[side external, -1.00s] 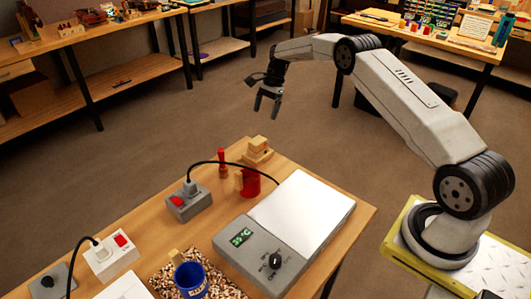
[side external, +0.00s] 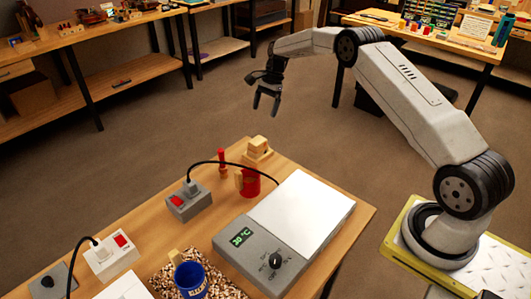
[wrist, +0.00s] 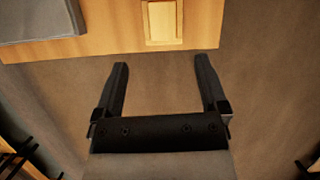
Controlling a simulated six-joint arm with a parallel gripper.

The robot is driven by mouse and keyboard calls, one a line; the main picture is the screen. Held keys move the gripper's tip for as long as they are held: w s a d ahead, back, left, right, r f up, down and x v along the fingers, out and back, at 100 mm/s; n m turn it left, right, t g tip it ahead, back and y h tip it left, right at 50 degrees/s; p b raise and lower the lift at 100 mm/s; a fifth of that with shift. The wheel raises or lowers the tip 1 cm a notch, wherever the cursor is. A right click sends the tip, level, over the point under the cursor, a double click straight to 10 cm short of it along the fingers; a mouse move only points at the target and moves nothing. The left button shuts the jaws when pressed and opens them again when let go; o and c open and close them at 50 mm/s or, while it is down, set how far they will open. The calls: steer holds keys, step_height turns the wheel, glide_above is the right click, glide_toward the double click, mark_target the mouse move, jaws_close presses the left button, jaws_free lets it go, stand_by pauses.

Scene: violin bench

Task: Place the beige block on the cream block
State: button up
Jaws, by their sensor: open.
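A pale wooden block stack (side external: 257,149) stands near the far edge of the bench in the side view. A smaller block (side external: 259,142) rests on a wider one (side external: 256,156). From colour alone I cannot surely tell which is beige and which is cream. In the wrist view, the smaller block (wrist: 162,20) lies within the outline of the wider one (wrist: 150,44), at the top of the picture. My gripper (side external: 265,111) is open and empty, raised clear of the stack and beyond the bench edge. Its spread fingers (wrist: 162,82) have only floor between them.
A red mug (side external: 250,184) and a red peg-like piece (side external: 222,160) stand near the stack. A hot plate (side external: 300,210) with a black cable, a grey switch box (side external: 189,203) and a blue mug (side external: 190,281) occupy the bench (side external: 145,232). Air around my gripper is free.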

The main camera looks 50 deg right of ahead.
steer(key=s+a+r+n+t+h, duration=0.1)
steer(key=s+a+r+n+h, duration=0.3)
steer(key=s+a+n, duration=0.9)
steer(key=s, duration=0.6)
steer(key=s+a+n+t, duration=0.1)
steer(key=s+a+n, duration=0.3)
steer(key=s, duration=0.6)
steer(key=shift+s+r+t, duration=0.3)
steer(key=shift+r, duration=0.1)
